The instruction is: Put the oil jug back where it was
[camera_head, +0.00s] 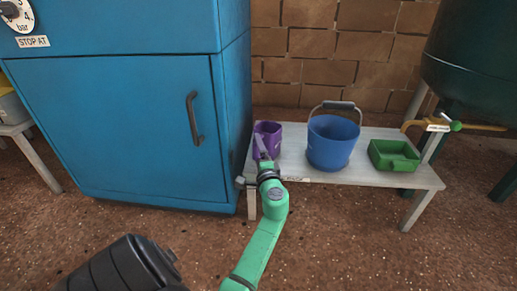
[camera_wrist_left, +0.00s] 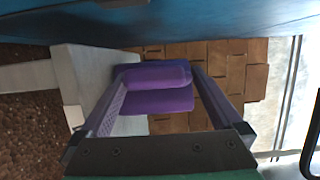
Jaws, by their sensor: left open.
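A purple jug (camera_head: 271,130), the only jug-like thing in view and likely the oil jug, stands upright at the left end of the grey bench (camera_head: 300,163). My left gripper (camera_head: 262,149) is in front of it, on the green arm. In the left wrist view, the purple jug (camera_wrist_left: 155,101) shows between the two spread fingers of my left gripper (camera_wrist_left: 160,82). The fingers are open, one on each side of its purple handle; I cannot tell if they touch it. My right gripper is not in view.
A blue bucket (camera_head: 331,143) and a green tray (camera_head: 394,156) stand to the right on the bench. A blue cabinet (camera_head: 125,125) rises close on the left. A brick wall (camera_head: 325,60) is behind. A dark green tank (camera_head: 475,60) is at the right.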

